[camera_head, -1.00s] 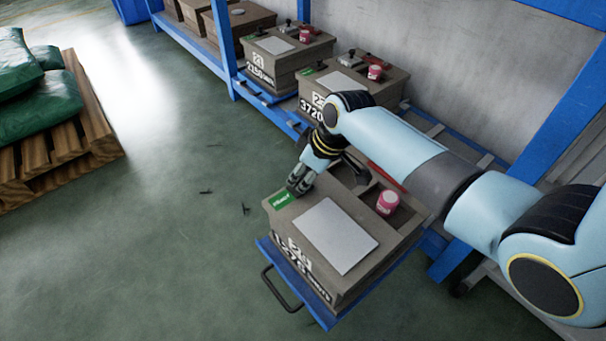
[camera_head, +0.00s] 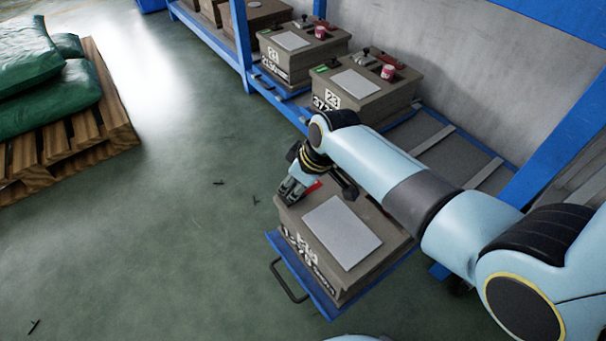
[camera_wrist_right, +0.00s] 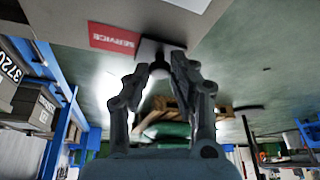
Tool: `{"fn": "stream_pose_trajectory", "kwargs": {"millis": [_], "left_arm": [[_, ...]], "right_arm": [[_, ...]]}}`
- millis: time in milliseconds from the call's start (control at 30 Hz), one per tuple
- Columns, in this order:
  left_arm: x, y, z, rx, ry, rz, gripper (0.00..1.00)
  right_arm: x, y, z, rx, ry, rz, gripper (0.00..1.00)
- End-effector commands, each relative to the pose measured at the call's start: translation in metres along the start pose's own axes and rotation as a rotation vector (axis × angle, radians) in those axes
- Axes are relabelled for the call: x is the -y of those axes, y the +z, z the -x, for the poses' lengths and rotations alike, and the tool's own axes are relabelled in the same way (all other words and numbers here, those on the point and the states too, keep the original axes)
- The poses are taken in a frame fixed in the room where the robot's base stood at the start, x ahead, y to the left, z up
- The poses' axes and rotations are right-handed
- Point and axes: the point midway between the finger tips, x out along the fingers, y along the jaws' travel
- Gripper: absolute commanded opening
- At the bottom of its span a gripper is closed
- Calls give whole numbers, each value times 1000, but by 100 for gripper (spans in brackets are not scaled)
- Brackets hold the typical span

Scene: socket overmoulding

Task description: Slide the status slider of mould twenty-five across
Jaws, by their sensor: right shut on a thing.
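The mould (camera_head: 365,278) at the front is a brown box with a light grey plate on top, on a blue pull-out tray (camera_head: 300,272). Its front number is too blurred to read surely. A red status field (camera_head: 313,187) shows at its top edge; in the right wrist view the field (camera_wrist_right: 114,37) reads SERVICE. My right gripper (camera_head: 287,192) is at that corner of the mould. In the wrist view its fingertips (camera_wrist_right: 160,62) are shut on the slider (camera_wrist_right: 151,47), right beside the red field. My left gripper is not in view.
Similar moulds stand on the blue rack behind, one (camera_head: 370,95) near and another (camera_head: 300,50) farther. A wooden pallet (camera_head: 75,135) with green sacks (camera_head: 45,75) stands at left. The floor between is mostly clear. My right arm covers part of the front mould.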

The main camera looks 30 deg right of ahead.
Motion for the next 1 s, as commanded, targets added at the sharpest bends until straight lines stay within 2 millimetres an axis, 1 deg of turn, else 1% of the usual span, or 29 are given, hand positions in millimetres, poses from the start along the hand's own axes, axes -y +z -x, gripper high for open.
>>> {"fn": "stream_pose_trajectory", "kwargs": {"millis": [67,300,333,500,733,833,933,1000], "left_arm": [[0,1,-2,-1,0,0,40],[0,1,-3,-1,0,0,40],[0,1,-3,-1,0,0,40],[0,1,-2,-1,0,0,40],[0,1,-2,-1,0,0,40],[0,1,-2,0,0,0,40],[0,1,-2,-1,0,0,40],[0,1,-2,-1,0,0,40]], "right_arm": [[4,-1,-1,1,-6,-1,0],[4,0,-1,1,-6,-1,0],[4,0,-1,1,-6,-1,24],[3,0,-1,1,-5,-1,45],[3,0,-1,0,-4,-1,45],[2,-1,3,-2,-2,0,45],[2,-1,13,-2,-2,0,45],[2,-1,25,-3,-1,1,45]]}}
